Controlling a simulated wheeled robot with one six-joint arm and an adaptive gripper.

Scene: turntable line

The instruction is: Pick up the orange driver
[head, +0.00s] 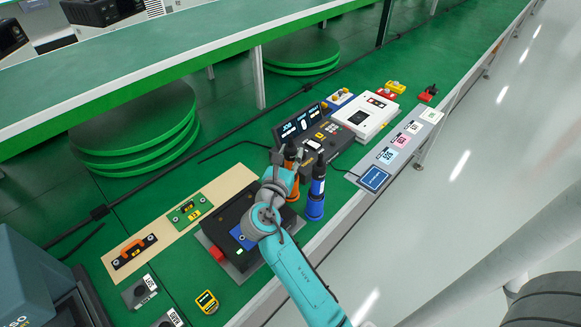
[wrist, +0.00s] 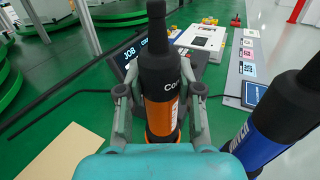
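The orange driver (wrist: 161,115) stands upright in the middle of the wrist view, with a black upper body and a narrow black top. In the head view its black and orange body (head: 291,153) is partly hidden by my gripper (head: 283,168). In the wrist view my gripper (wrist: 160,98) has one finger on each side of the driver, close against its sides, and looks shut on it.
A blue driver (head: 316,190) stands just right of the orange one, close to my gripper. A dark console (head: 318,138) and a white box (head: 366,115) lie beyond. A beige board (head: 168,212) with small parts lies left. A raised shelf (head: 165,60) runs behind.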

